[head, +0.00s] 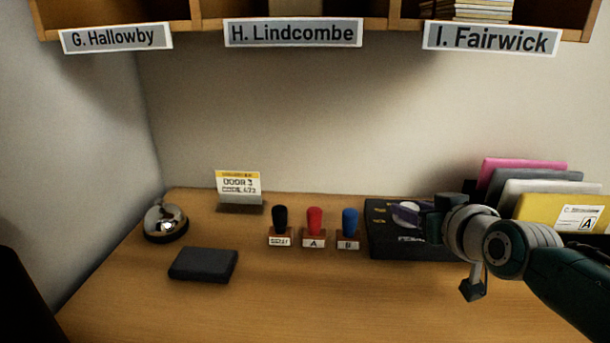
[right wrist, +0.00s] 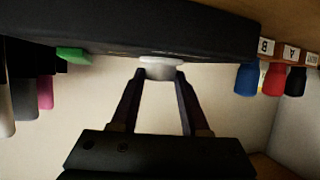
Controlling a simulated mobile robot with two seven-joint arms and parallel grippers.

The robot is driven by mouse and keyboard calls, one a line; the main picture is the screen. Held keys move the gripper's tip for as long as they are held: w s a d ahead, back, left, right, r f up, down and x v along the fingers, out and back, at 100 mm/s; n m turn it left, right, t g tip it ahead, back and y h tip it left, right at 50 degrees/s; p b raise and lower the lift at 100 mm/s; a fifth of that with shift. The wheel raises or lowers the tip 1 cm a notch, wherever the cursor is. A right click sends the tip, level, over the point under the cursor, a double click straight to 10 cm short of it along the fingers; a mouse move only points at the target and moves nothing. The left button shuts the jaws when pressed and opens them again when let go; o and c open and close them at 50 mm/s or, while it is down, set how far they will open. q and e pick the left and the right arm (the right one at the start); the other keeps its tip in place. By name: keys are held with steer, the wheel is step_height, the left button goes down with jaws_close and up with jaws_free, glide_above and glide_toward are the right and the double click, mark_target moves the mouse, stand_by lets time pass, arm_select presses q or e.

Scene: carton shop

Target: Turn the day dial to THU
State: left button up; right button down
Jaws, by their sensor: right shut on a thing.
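A black box (head: 384,244) with small yellow marks and partly legible lettering sits at the back right of the desk. A purplish round part (head: 406,212), seemingly the dial, shows on it, partly hidden by my right gripper (head: 428,218). In the right wrist view, my right gripper (right wrist: 160,74) is shut on a pale round knob (right wrist: 161,63) on the dark box (right wrist: 190,28). The day setting cannot be read; my gripper and wrist cover part of the box. My left gripper is not in view.
Black, red and blue-handled stamps (head: 314,228) stand just left of the box. Coloured folders (head: 560,206) stand to the right, behind my arm. A bell (head: 166,221), a dark pad (head: 204,264) and a door-code card (head: 239,188) are at left. The front desk is clear.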

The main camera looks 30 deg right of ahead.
steer(key=shift+c, duration=2)
jaws_free()
steer(key=shift+s+a+r, duration=0.1)
steer(key=shift+s+r, duration=0.1)
steer(key=shift+s, duration=0.05)
steer(key=p+v, duration=0.3)
steer(key=v, duration=0.6)
steer(key=shift+s, duration=0.2)
